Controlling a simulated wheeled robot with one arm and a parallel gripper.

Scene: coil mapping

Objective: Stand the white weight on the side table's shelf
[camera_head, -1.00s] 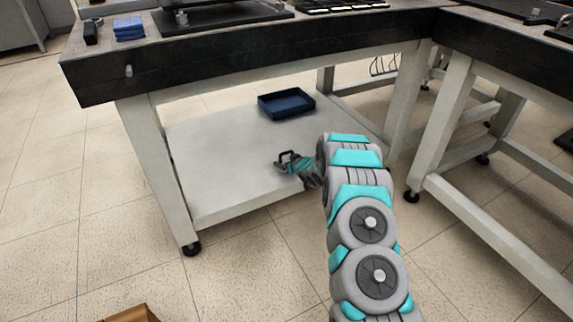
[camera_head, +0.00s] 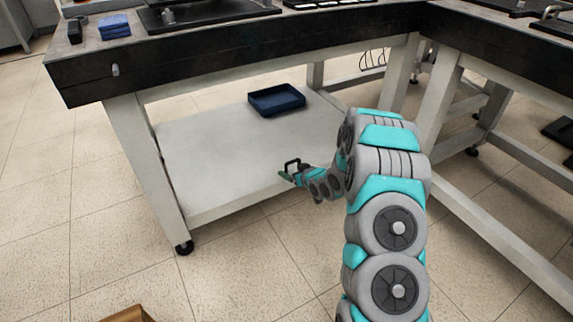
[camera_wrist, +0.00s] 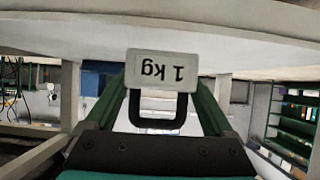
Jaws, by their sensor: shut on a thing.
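My gripper (camera_head: 289,173) is shut on the white weight and holds it at the front edge of the side table's shelf (camera_head: 215,150). In the wrist view the white weight (camera_wrist: 163,66) is a pale block marked "1 kg", upside down in the picture. Its black handle (camera_wrist: 158,122) lies between my green fingers. In the head view the dark handle loop shows at the gripper, but the white body is hard to tell from the pale shelf. Whether the weight touches the shelf cannot be told. The pale surface across the top of the wrist view (camera_wrist: 230,32) appears to be the shelf.
A dark blue tray (camera_head: 277,99) sits at the shelf's back right. The shelf's left and middle are bare. The black tabletop (camera_head: 240,50) overhangs the shelf, with legs at the corners. Another table (camera_head: 500,60) stands close on the right. A cardboard box edge (camera_head: 128,314) shows at lower left.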

